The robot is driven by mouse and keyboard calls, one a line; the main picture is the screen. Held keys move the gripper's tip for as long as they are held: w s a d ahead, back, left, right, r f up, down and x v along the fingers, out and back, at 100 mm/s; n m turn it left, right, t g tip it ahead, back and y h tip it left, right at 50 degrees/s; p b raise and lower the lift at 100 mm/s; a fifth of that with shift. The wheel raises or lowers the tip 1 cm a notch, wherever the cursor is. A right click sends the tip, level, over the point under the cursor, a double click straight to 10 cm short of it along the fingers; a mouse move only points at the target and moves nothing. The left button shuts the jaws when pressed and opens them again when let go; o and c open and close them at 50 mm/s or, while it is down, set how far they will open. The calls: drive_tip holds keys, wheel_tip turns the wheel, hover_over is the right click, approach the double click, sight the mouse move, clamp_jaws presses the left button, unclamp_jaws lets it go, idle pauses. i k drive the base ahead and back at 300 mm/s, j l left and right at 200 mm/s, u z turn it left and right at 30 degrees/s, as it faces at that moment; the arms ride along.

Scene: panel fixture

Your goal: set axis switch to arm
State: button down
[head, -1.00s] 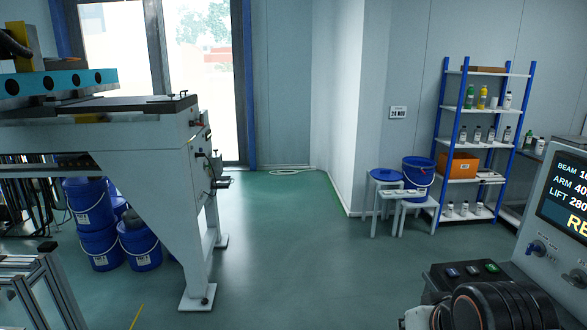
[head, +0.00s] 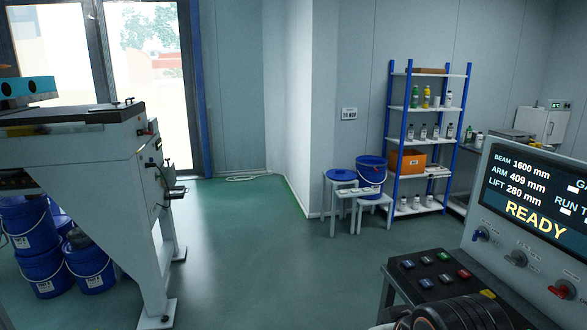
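A grey control panel (head: 488,207) stands at the right edge. Its screen (head: 527,193) reads BEAM 1600 mm, ARM 409 mm, LIFT 280 mm and READY; its right side is cut off. A black rounded part of my arm shows at the bottom, below the panel. My gripper is not seen.
A dark button box (head: 428,277) with several coloured buttons sits left of the panel. A white machine frame (head: 150,230) and blue buckets (head: 40,270) stand at left. A blue shelf rack (head: 392,135) and white stools (head: 338,197) stand behind. The middle floor is clear.

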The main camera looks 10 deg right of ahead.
sight(476, 234)
drive_tip(key=z, duration=1.3)
